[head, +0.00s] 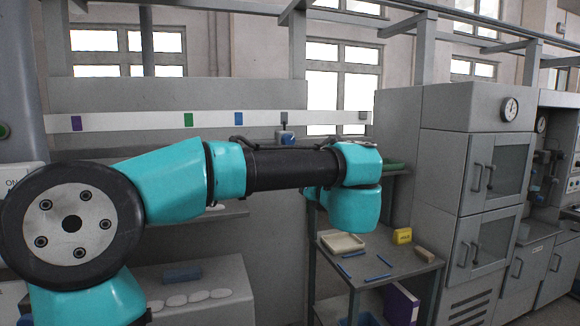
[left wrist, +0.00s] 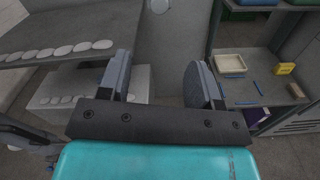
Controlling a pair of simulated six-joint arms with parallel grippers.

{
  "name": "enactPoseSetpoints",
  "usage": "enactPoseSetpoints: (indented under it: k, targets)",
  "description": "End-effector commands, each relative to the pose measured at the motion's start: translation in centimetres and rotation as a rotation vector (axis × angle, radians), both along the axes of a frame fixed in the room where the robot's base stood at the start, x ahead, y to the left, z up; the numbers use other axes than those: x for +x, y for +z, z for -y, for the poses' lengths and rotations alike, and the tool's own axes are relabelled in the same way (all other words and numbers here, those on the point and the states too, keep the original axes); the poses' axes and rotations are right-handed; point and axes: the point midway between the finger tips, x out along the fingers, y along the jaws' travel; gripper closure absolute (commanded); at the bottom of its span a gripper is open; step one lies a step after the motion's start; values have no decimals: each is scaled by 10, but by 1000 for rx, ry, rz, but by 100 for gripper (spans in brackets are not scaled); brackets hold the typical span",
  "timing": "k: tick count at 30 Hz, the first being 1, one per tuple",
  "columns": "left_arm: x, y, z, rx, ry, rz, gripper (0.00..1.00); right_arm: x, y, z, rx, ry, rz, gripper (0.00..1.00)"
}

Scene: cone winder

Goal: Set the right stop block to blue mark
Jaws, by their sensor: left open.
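A white strip (head: 135,122) runs along the wall and bears a purple mark (head: 76,123), a green mark (head: 188,120) and the blue mark (head: 238,118). A small block with a blue-grey knob (head: 287,137) sits below the strip, right of the blue mark, under a dark grey tab (head: 284,118). It looks like a stop block; I see no second one for certain. My left arm crosses just below it. In the left wrist view my left gripper (left wrist: 158,82) is open, with nothing between its fingers. My right gripper is not in view.
A grey cart (head: 385,262) at the right holds a cream tray (head: 342,242), blue sticks and a yellow box (head: 402,236). Grey cabinets (head: 470,180) stand farther right. White discs (head: 198,296) lie on a low ledge below my arm.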

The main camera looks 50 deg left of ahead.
Motion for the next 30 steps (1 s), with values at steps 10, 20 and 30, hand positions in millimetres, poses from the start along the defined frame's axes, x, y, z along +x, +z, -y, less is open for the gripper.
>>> enactPoseSetpoints:
  k: [10,20,30]
  targets:
    - [-1,1,-1,-5,4,5,42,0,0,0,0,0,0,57]
    - [9,0,-23,-3,7,4,42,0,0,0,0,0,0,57]
    - [31,0,-72,-3,7,3,42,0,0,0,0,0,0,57]
